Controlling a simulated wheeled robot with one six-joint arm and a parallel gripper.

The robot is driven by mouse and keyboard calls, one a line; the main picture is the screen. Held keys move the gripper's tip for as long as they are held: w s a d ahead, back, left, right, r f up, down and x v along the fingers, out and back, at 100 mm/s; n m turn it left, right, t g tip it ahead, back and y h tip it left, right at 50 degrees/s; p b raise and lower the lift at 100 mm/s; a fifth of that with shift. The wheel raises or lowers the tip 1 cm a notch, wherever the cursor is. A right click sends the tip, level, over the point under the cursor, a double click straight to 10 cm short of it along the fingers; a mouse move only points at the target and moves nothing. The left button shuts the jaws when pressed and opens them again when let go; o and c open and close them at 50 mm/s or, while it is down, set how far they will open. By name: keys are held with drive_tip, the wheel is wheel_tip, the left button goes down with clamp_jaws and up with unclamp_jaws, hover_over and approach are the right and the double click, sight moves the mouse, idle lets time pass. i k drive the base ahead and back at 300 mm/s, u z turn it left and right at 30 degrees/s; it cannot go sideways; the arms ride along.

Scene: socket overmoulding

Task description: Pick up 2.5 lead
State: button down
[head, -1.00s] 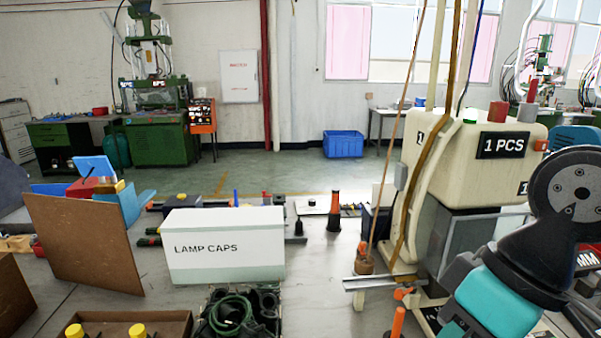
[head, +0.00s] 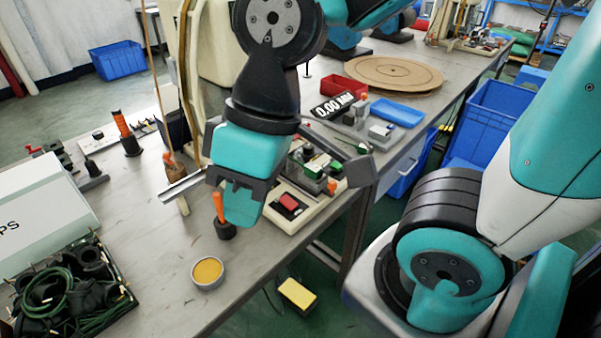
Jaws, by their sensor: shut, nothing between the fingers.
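A dark tray (head: 128,300) at the lower left holds green leads (head: 45,288) and black parts in a tangle. No "2.5" marking is readable, so I cannot tell which lead is the 2.5 one. My gripper (head: 238,205) is at the end of the teal and black arm, over the workbench, well to the right of the tray. It holds nothing that I can see. Its fingertips are largely hidden by its own body.
The white lamp caps box (head: 35,215) stands behind the tray. A round tin with yellow contents (head: 207,271) sits near the bench's front edge. An orange-handled tool (head: 124,130) stands farther back.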

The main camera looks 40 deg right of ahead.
sight(314, 172)
drive_tip(key=u, duration=0.5)
drive_tip(key=k, duration=1.15)
drive_tip(key=z, duration=0.4)
drive_tip(key=i, duration=0.6)
drive_tip(key=z, duration=0.65)
drive_tip(key=i, duration=0.65)
drive_tip(key=u, duration=0.1)
